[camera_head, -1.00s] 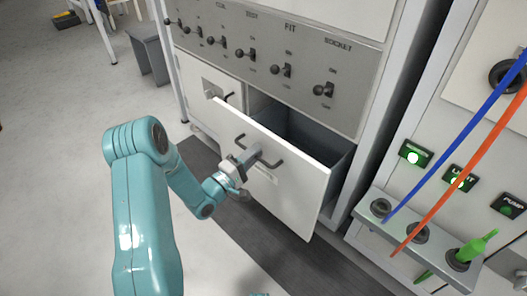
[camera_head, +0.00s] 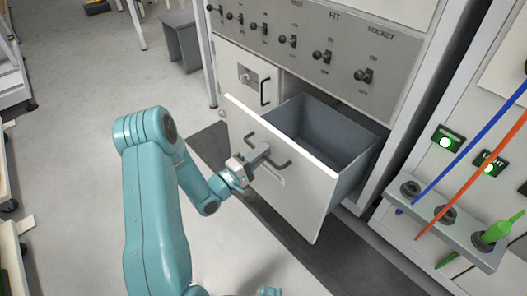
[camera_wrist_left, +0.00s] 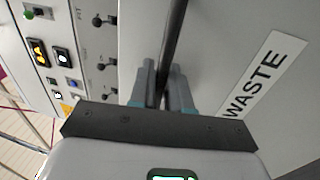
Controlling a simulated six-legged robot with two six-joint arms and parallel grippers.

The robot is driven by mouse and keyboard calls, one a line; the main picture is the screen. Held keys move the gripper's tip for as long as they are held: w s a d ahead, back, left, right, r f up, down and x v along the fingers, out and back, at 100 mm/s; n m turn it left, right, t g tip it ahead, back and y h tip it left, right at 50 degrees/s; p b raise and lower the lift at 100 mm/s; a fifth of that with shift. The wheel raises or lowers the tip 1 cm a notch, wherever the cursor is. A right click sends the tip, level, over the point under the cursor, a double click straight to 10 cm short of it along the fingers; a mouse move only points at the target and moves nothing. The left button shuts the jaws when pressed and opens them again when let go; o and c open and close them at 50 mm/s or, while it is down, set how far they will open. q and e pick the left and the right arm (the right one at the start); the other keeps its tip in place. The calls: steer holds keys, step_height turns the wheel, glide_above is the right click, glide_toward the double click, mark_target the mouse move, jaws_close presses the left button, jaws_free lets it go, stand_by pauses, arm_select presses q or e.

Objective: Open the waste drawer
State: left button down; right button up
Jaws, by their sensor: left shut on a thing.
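The waste drawer (camera_head: 290,195) is a white-fronted drawer with a grey inside, pulled well out of the cabinet; its visible inside looks empty. Its dark bar handle (camera_head: 283,164) is on the front. My left gripper (camera_head: 262,153) is shut on this handle. In the left wrist view the two fingers (camera_wrist_left: 163,80) sit either side of the dark handle bar (camera_wrist_left: 174,40), beside a label reading WASTE (camera_wrist_left: 255,85).
A white door (camera_head: 240,75) with its own handle is left of the drawer. A row of toggle switches (camera_head: 290,40) is above. Clear floor lies at left.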

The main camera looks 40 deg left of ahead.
arm_select(q)
steer(key=shift+s+a, duration=0.2)
steer(key=shift+s, duration=0.3)
arm_select(e)
steer(key=shift+s+a, duration=0.1)
steer(key=shift+s, duration=0.4)
arm_select(q)
steer(key=c, duration=1.2)
jaws_free()
steer(key=shift+c, duration=0.2)
arm_select(e)
steer(key=shift+w, duration=0.15)
arm_select(q)
steer(key=shift+d, duration=0.1)
steer(key=p+v, duration=0.3)
steer(key=v, duration=1.3)
arm_select(e)
steer(key=shift+s+a+r, duration=0.15)
steer(key=shift+s+r, duration=0.05)
steer(key=shift+r, duration=0.6)
steer(key=shift+s+a+r, duration=0.1)
steer(key=shift+s+r, duration=0.1)
steer(key=shift+r, duration=0.55)
arm_select(q)
steer(key=shift+s+d, duration=0.1)
